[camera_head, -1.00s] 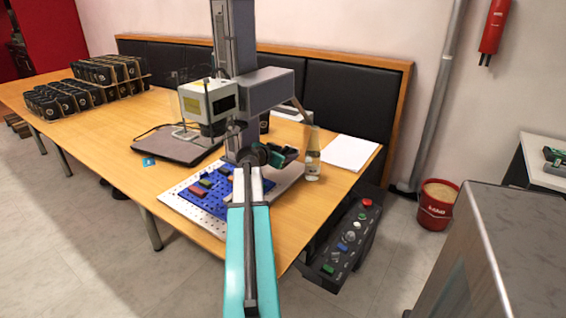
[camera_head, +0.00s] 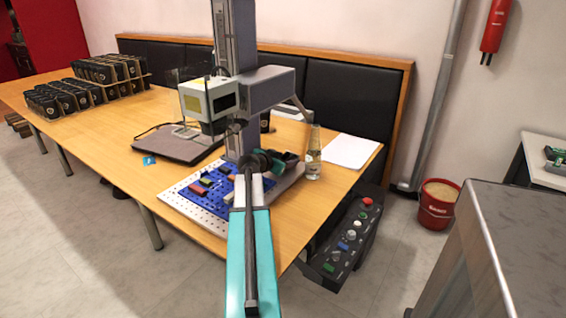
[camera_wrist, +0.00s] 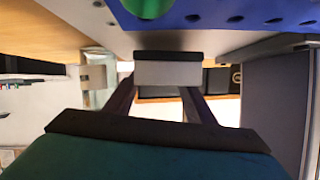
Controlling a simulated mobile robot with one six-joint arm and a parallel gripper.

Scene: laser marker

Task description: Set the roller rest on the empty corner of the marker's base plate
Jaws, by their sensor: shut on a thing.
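My gripper (camera_head: 286,158), dark with teal, is over the right side of the laser marker's base plate, close to the column. Its fingers are hidden in the head view. In the wrist view my gripper (camera_wrist: 166,88) is shut on a grey block with a dark strip, which I take to be the roller rest (camera_wrist: 168,73). The base plate (camera_head: 181,208) is pale with rows of holes and carries a blue board (camera_head: 229,213) with several coloured blocks. The board (camera_wrist: 205,14) fills the top of the wrist view, near the held piece. The empty corner cannot be made out clearly.
The marker's column (camera_head: 233,85) and white laser head (camera_head: 208,98) rise behind the plate. A clear bottle (camera_head: 313,155) stands close on the right, with white paper (camera_head: 350,152) beyond. A control panel (camera_head: 345,240) sits below the table edge.

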